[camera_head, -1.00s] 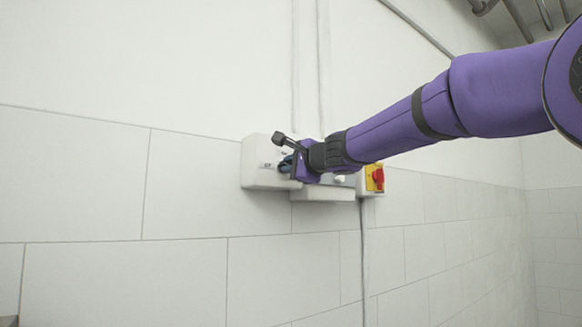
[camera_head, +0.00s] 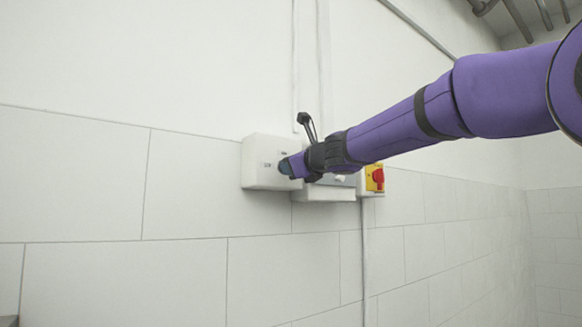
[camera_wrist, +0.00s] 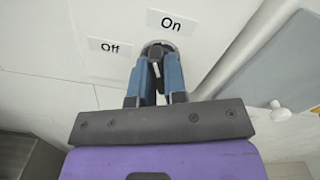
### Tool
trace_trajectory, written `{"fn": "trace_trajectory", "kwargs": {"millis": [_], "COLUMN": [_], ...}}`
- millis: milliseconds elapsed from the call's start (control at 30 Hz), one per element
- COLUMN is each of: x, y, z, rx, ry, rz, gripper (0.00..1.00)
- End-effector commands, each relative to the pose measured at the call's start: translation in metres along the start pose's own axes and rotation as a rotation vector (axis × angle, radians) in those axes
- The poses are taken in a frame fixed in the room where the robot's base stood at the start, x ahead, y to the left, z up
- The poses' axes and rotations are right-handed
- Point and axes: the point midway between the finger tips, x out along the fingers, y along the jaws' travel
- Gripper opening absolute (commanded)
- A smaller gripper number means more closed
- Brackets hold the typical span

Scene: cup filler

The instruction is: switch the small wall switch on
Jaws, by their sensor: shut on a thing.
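The small wall switch is on a white box (camera_head: 266,150) on the tiled wall. In the wrist view, the round grey edge of its base (camera_wrist: 160,44) shows around my fingertips; the handle is mostly hidden between them. The "On" label (camera_wrist: 171,23) is just above the fingertips. The "Off" label (camera_wrist: 110,47) is to their left. My gripper (camera_wrist: 155,60) is shut on the switch handle, with its blue fingers against the box front. In the head view, my gripper (camera_head: 287,166) meets the right part of the box, and the handle is hidden.
A second, flatter white box (camera_head: 322,193) adjoins on the right, partly behind my gripper. Beyond it is a red rotary switch (camera_head: 378,177) on a yellow plate. A cable (camera_head: 364,262) runs down the wall. The wall to the left is clear.

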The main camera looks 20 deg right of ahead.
Motion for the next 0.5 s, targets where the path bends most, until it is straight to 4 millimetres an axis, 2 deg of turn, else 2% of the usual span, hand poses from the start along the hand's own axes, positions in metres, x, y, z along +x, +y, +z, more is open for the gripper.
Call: {"fn": "trace_trajectory", "kwargs": {"millis": [200, 500], "x": [0.0004, 0.0005], "y": [0.0008, 0.001], "z": [-0.0019, -0.0021], "rx": [0.187, 0.372], "ry": [0.003, 0.004], "rz": [0.001, 0.001], "gripper": [0.0, 0.0]}}
